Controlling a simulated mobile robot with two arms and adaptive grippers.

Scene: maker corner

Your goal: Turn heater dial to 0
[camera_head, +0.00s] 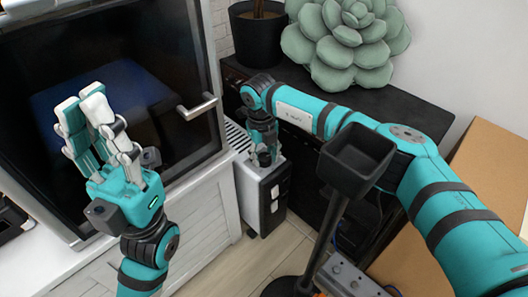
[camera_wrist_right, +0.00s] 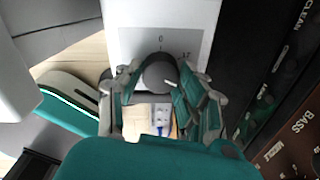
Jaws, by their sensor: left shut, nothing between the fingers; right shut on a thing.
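The heater (camera_head: 247,190) is a white slim box with a dark end, standing on the floor beside the cabinet. Its round grey dial (camera_wrist_right: 158,72) shows in the right wrist view, on a grey label with a 0 above it and another marking at its upper right. My right gripper (camera_head: 266,158) reaches down to the heater's top. In the wrist view its fingers (camera_wrist_right: 160,88) are closed around the dial from both sides. I cannot read clearly where the dial points. My left gripper (camera_head: 80,103) is shut and empty, raised in front of the dark glass door.
A glass-doored machine (camera_head: 185,60) with a metal handle (camera_head: 197,107) stands at the left. A black cabinet (camera_head: 400,103) carries a pot (camera_head: 258,35) and a succulent-shaped cushion (camera_head: 345,45). A black stand (camera_head: 330,225) rises close to my right arm. A cardboard box (camera_head: 490,165) stands right.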

